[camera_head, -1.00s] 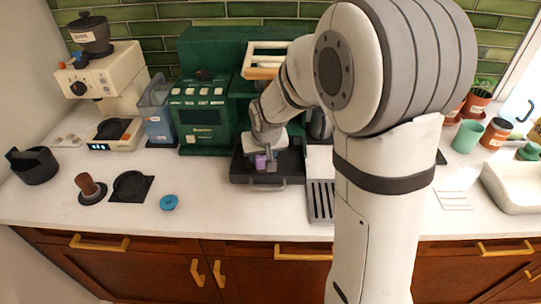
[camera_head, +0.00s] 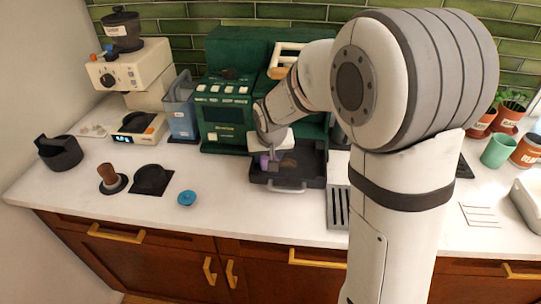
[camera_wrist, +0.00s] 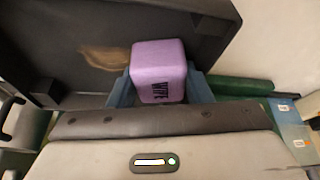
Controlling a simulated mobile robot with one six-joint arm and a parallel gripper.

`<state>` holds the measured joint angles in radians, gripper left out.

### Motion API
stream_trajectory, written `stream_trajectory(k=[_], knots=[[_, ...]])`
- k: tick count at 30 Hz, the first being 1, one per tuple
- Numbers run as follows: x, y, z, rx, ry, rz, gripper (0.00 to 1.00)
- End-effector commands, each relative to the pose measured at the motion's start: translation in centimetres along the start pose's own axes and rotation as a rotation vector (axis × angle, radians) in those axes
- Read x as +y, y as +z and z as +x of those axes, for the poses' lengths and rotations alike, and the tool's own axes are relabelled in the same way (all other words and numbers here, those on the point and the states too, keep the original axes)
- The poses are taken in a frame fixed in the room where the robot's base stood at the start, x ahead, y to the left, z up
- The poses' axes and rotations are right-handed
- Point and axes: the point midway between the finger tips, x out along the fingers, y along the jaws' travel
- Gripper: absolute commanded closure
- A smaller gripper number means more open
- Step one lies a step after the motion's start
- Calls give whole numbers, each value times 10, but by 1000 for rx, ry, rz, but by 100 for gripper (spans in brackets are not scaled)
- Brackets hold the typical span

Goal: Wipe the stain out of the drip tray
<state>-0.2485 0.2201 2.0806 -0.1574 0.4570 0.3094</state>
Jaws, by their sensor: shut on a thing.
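The drip tray (camera_head: 312,178) is a dark, shallow tray with a front handle, lying on the counter in front of the green coffee machine. In the wrist view the tray (camera_wrist: 60,35) fills the upper left, and a brown stain (camera_wrist: 104,58) shows on its floor. My gripper (camera_wrist: 160,85) is shut on a purple sponge (camera_wrist: 158,62) marked "WIPE", with one finger on each side. The sponge is beside the stain, just right of it in the wrist view. In the head view my gripper (camera_head: 268,158) is over the tray's left part. Whether the sponge touches the tray floor is unclear.
The green machine (camera_head: 222,112) stands behind the tray, with a blue-grey container (camera_head: 181,112) to its left. A slotted grate (camera_head: 338,207) lies right of the tray. A blue round item (camera_head: 187,198) sits front left; the counter between is clear.

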Motion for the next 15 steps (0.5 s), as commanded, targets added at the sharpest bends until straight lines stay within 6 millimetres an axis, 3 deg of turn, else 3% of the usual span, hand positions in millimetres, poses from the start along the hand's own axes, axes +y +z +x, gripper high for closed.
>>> stream_trajectory(k=[5, 15], knots=[[-1, -1, -7, -5, -1, 0, 81], [-1, -16, -40, -1, -1, 1, 81]])
